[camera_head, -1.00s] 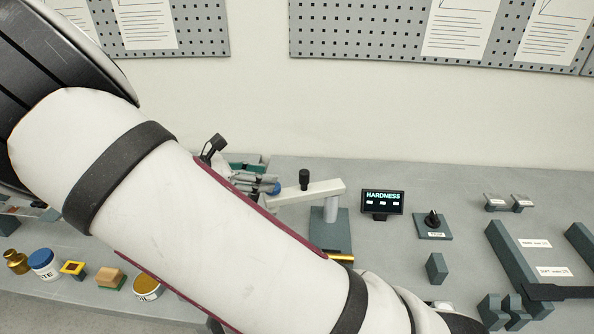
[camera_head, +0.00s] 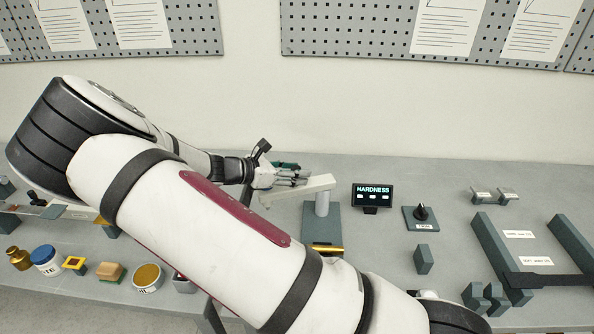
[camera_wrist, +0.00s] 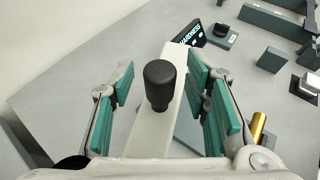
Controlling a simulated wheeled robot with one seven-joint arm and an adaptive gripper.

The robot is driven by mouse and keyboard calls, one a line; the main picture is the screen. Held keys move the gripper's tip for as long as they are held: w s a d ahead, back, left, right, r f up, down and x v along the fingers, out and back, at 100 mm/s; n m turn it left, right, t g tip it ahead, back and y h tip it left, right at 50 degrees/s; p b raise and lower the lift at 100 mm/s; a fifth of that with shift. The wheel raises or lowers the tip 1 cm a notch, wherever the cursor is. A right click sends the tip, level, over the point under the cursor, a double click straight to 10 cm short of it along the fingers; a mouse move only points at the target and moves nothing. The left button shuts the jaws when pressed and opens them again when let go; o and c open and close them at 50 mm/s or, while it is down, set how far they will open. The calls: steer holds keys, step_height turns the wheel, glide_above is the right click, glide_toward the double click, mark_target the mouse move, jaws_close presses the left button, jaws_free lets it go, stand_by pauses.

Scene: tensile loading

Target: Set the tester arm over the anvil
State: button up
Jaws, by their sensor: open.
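The tester arm (camera_head: 318,184) is a pale beam on a round post (camera_head: 322,204) above a dark grey-green base (camera_head: 309,226). In the wrist view the beam (camera_wrist: 157,130) runs away from me with an upright black knob (camera_wrist: 160,84) on top. My gripper (camera_wrist: 160,72) is open, with teal finger pads on both sides of the knob and visible gaps on each side. In the head view my gripper (camera_head: 292,178) is at the beam's left part, and the knob is hidden. A brass-coloured cylinder (camera_head: 328,249) is at the base's front; I cannot clearly make out the anvil.
A HARDNESS display (camera_head: 372,195) and a dial box (camera_head: 421,216) stand right of the tester. A dark block (camera_head: 423,259) and a grey frame (camera_head: 497,250) are further right. Several jars and small samples are at the left front. My forearm hides much of the bench.

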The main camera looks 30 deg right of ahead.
steer(key=shift+d+f, duration=0.1)
steer(key=shift+d, duration=0.15)
jaws_close()
